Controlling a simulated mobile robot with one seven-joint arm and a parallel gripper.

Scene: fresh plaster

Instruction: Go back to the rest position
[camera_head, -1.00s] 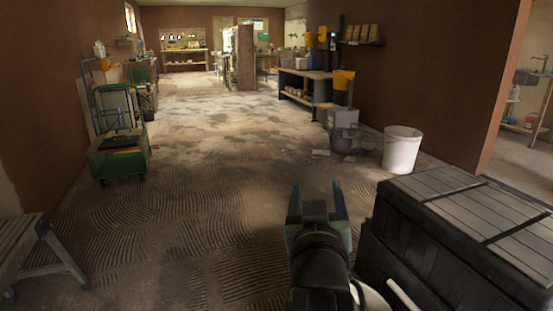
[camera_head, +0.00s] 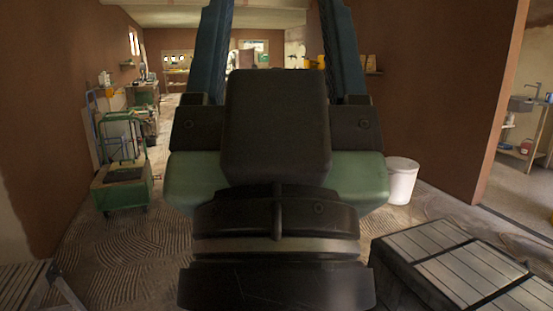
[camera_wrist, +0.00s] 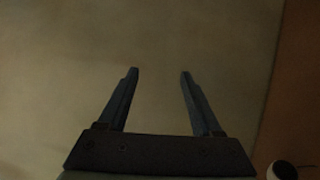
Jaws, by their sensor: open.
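My gripper (camera_head: 278,45) is raised close in front of the head camera and fills the middle of that view. Its two blue-grey fingers point up and stand wide apart, with nothing between them. The wrist view also shows my gripper (camera_wrist: 160,72) open and empty, facing a plain pale surface with a brown wall at the right. My gripper hides much of the middle of the room in the head view.
A black crate with a slatted top (camera_head: 455,262) stands close at the lower right. A white bucket (camera_head: 402,180) is behind it. A green cart (camera_head: 124,185) stands at the left, and a wooden bench (camera_head: 28,285) is at the lower left. Ridged floor (camera_head: 115,245) lies open between them.

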